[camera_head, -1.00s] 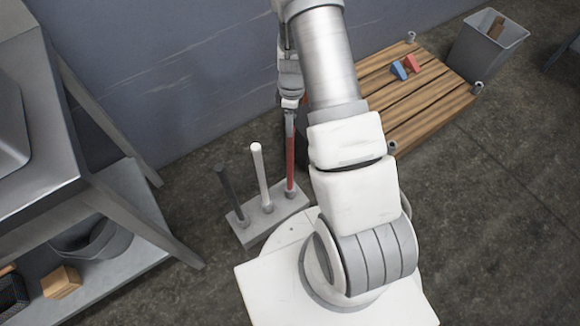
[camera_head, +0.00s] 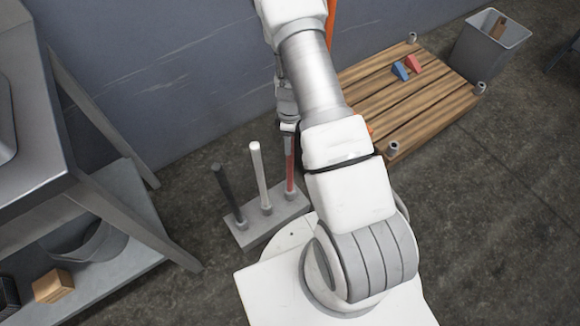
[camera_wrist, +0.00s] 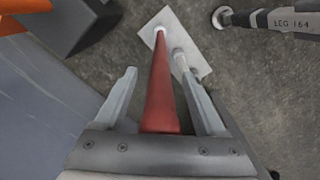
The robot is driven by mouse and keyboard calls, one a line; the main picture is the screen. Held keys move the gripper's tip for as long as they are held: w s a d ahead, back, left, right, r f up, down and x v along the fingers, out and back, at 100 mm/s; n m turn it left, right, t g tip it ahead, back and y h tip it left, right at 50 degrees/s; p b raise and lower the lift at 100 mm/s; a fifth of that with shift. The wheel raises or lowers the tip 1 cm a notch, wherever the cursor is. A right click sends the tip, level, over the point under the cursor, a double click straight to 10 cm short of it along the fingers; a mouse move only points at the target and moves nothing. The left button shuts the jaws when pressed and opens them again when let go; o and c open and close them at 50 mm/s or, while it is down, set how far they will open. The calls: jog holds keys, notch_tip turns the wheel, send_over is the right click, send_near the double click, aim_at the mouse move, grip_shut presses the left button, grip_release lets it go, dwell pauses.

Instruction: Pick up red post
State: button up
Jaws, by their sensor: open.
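The red post (camera_head: 290,177) stands upright at the right end of a grey base block (camera_head: 262,228). Its upper part is hidden behind my gripper (camera_head: 289,128) in the head view. In the wrist view the red post (camera_wrist: 163,92) runs between the two spread fingers of my gripper (camera_wrist: 160,75), with a gap on each side. The fingers are open and hold nothing. A white post (camera_head: 260,176) and a dark grey post (camera_head: 227,195) stand in the same block, to the left of the red one.
A wooden slatted platform (camera_head: 405,108) with a blue and a red piece stands at the right, with a grey bin (camera_head: 490,45) behind it. A metal table (camera_head: 60,165) with a lower shelf stands at the left. A wall (camera_head: 160,80) rises behind the posts.

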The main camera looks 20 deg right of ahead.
jog(key=shift+c, duration=0.2)
grip_shut()
jog(key=shift+r, duration=0.1)
jog(key=shift+r, duration=0.1)
